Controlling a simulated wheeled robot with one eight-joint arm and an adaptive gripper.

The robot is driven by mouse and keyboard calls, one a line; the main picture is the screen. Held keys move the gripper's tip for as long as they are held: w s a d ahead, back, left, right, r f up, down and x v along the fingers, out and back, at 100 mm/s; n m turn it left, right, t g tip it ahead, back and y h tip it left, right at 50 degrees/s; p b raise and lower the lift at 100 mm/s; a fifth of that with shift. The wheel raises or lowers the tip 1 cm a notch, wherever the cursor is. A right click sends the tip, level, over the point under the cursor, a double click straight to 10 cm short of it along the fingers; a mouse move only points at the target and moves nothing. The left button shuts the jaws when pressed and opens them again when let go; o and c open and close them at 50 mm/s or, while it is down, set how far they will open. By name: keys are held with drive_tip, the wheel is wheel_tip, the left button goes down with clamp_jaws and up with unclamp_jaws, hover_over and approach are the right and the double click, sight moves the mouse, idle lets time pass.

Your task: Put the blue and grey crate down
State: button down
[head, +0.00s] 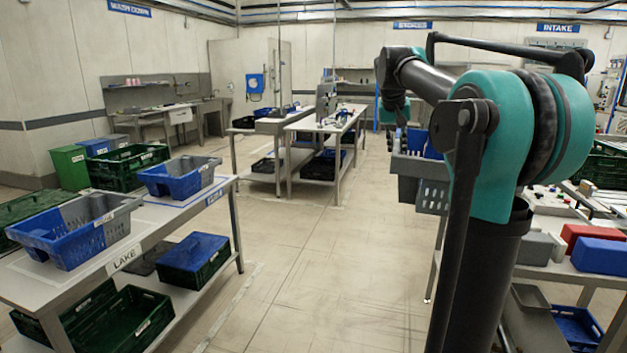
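A grey crate with blue in it (408,168) hangs in the air right of the middle, with floor showing below its left part. My arm link hides its right part. My gripper (402,128) points down at this crate from above and appears shut on its rim; the fingertips are too small and covered to make out. A second blue and grey crate (72,262) stands on the left table (165,225), labelled LAKE. A third (158,186) stands further back on that table.
Between the two crates on the left table is a narrow bare strip. A right-hand table carries a red box (590,235) and a blue box (600,257). The floor between (290,270) is clear.

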drive_tip(key=shift+s+a+f, duration=0.1)
drive_tip(key=shift+s+a, duration=0.1)
drive_tip(key=shift+a, duration=0.25)
drive_tip(key=a+f+n, duration=0.1)
drive_tip(key=a+f, duration=0.1)
drive_tip(key=f, duration=1.2)
drive_tip(key=a+f+n, duration=0.1)
drive_tip(key=a+f, duration=0.2)
drive_tip(key=f, duration=1.1)
drive_tip(key=s+f, duration=0.3)
drive_tip(key=f, duration=0.7)
drive_tip(key=s+a+f+y, duration=0.1)
drive_tip(key=s+f, duration=0.2)
drive_tip(key=f, duration=0.8)
drive_tip(key=shift+s+n+t, duration=0.3)
drive_tip(key=shift+s, duration=0.05)
